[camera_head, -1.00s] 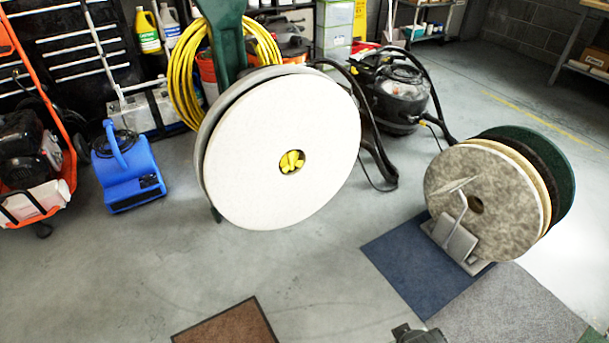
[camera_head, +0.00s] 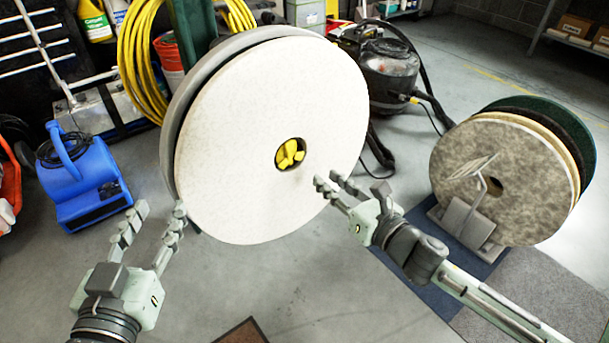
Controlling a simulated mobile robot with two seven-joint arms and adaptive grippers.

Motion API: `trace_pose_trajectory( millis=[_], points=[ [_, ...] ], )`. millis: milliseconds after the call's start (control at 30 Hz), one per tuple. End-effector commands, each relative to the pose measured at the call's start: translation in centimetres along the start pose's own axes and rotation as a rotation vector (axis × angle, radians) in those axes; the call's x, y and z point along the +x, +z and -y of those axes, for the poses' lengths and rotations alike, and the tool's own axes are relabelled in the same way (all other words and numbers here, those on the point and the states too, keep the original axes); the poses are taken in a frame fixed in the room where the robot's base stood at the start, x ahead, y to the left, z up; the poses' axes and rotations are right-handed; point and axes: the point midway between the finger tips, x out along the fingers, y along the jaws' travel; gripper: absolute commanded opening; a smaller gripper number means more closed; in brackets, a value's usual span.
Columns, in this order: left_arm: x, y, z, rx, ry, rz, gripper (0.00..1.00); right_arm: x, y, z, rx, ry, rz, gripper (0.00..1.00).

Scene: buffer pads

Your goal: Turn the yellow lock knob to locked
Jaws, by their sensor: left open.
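The yellow lock knob (camera_head: 290,154) sits in the centre hole of a large white round pad (camera_head: 232,110), which faces me on a machine. My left gripper (camera_head: 160,208) is open and empty at the lower left, in front of the pad's lower left edge and apart from the knob. My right gripper (camera_head: 327,182) is in front of the pad's lower right part, below and to the right of the knob. Its fingers look a little apart with nothing between them. The picture does not show whether the knob is locked.
A rack of several round pads (camera_head: 495,165) stands at the right on a blue mat (camera_head: 440,262). A blue blower (camera_head: 85,180) is at the left. A black vacuum (camera_head: 385,68) and yellow hose (camera_head: 140,60) are behind the pad.

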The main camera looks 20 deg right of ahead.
Motion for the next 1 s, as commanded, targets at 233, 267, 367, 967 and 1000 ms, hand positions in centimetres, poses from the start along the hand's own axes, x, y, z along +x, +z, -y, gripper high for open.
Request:
trace_pose_trajectory(
  millis=[233, 267, 367, 967, 1000],
  points=[
    [-0.7, -2.4, -0.5, -0.007, 0.009, -0.073, 0.41, 0.3, 0.8, -1.9, -0.181, 0.073, 0.033, 0.26],
    [-0.7, -2.4, -0.5, -0.007, 0.009, -0.07, 0.41, 0.5, 0.8, -1.9, -0.18, 0.072, 0.033, 0.26],
    [-0.7, -2.2, -0.4, -0.006, 0.007, -0.061, 0.41, 1.3, 0.8, -1.8, -0.177, 0.07, 0.033, 0.26],
    [-0.6, -1.7, -0.2, -0.002, 0.002, -0.036, 0.41, 7.3, 1.0, -2.2, -0.173, 0.068, 0.031, 0.26],
    [-0.6, -1.3, 0.0, 0.001, -0.001, -0.02, 0.41, 7.6, 1.0, -2.2, -0.173, 0.068, 0.03, 0.26]
  ],
)
